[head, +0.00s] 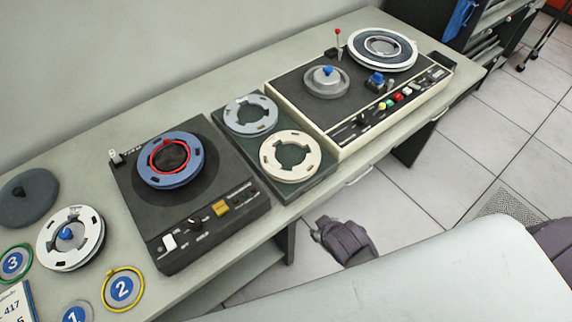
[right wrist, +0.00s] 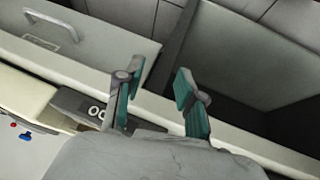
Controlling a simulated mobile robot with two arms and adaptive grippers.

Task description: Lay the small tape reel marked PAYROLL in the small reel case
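No PAYROLL lettering is readable in either view, so I cannot tell which reel bears it. In the head view, a small grey reel (head: 250,102) and a small cream reel (head: 270,157) lie flat on a dark green tray-like unit (head: 297,185). A blue reel (head: 153,174) with a red ring lies on the black deck (head: 177,235). I cannot tell which thing is the small reel case. My right gripper (right wrist: 155,80) is open and empty in the right wrist view, near the desk's front edge. My left gripper is not in view.
A cream-edged deck (head: 307,136) with colored buttons stands at the right, carrying a large reel (head: 383,35). At the left are a dark round lid (head: 28,190), a white reel (head: 52,242) and numbered rings (head: 122,273). A drawer handle (right wrist: 52,22) juts from the desk front.

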